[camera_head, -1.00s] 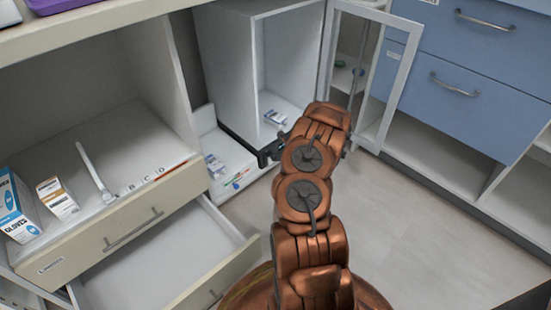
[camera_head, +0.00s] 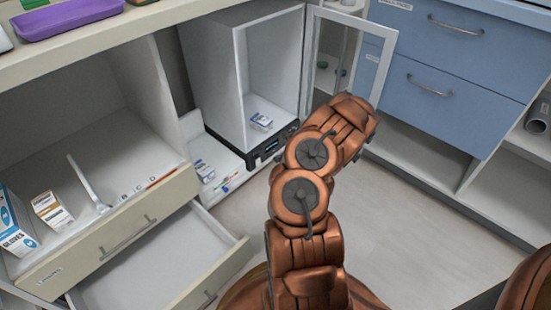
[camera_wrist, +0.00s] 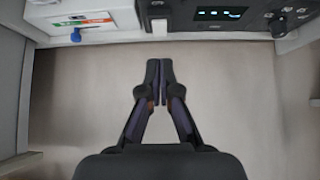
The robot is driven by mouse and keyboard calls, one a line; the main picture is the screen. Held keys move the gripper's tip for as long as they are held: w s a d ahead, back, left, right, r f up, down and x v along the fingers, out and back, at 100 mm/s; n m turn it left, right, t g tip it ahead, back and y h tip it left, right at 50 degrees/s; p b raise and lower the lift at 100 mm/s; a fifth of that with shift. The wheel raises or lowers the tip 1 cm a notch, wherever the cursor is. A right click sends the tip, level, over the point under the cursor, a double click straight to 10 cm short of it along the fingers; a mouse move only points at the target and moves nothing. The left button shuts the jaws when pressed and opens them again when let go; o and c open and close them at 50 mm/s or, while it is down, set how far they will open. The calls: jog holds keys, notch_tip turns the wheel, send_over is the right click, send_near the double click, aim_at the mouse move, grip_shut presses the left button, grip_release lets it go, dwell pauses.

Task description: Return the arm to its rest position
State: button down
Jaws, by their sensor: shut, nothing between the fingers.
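My copper-coloured arm (camera_head: 304,195) rises from the bottom of the head view and bends up and to the right. My gripper is hidden in the head view behind the arm's far end. In the wrist view my gripper (camera_wrist: 160,80) is shut, with its two dark fingers together and nothing between them. It is over bare floor, in front of a black control panel (camera_wrist: 225,18) with a lit display.
A white cabinet (camera_head: 238,85) with its glass door (camera_head: 383,68) open stands behind my arm. A lower drawer (camera_head: 165,262) stands open at the left. Blue drawers (camera_head: 440,75) are at the right. Floor (camera_head: 400,215) is clear right of my arm.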

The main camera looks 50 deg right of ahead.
jog(key=shift+s+r, duration=0.25)
jog(key=shift+s, duration=0.05)
jog(key=shift+w+r, duration=0.1)
dwell(0.3)
